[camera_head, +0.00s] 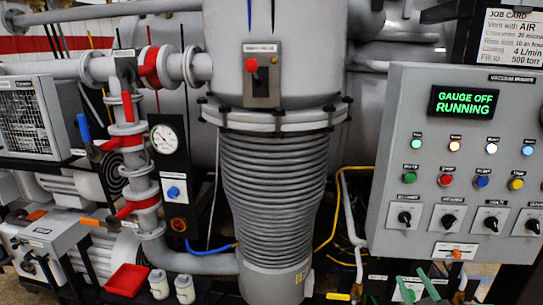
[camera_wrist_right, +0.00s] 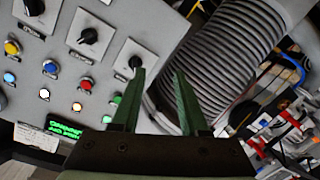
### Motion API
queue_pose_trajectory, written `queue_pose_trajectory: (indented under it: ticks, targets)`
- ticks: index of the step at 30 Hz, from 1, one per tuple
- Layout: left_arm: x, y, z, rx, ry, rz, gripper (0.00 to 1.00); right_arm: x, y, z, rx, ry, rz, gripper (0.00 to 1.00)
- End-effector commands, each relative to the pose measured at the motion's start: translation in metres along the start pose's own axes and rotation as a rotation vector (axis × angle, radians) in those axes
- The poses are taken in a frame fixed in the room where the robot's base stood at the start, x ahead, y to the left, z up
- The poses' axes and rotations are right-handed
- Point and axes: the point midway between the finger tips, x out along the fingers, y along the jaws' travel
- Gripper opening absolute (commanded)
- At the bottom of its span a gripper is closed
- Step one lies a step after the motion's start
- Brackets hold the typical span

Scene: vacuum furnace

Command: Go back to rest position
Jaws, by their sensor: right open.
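My right gripper (camera_head: 410,274) shows at the lower edge of the head view, below the left part of the grey control panel (camera_head: 385,235). Its two green fingers also show in the right wrist view (camera_wrist_right: 161,72), apart, with nothing between them. The gripper is open and empty. In the wrist view the panel's knobs and buttons lie to the left of the fingers and the ribbed grey column lies beyond them to the right. My left gripper is in neither view.
The panel's screen (camera_head: 464,101) reads "GAUGE OFF RUNNING". The ribbed column (camera_head: 272,180) stands mid-view. Pipes with red-handled valves (camera_head: 128,107), a dial gauge (camera_head: 164,138) and a red tray (camera_head: 127,280) are at the left. A job card (camera_head: 512,38) hangs upper right.

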Motion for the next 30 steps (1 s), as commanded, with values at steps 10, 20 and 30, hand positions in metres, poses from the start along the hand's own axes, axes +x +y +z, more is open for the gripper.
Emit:
queue_pose_trajectory:
  ticks: [10,20,30]
  targets:
    - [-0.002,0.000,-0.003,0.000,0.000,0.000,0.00,-0.116,-0.177,0.150,0.217,-0.344,-0.384,0.44]
    - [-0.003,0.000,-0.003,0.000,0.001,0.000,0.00,-0.209,-0.250,0.196,0.362,-0.519,-0.531,0.44]
    - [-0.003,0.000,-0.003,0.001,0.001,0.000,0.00,-0.212,-0.253,0.197,0.366,-0.524,-0.535,0.44]
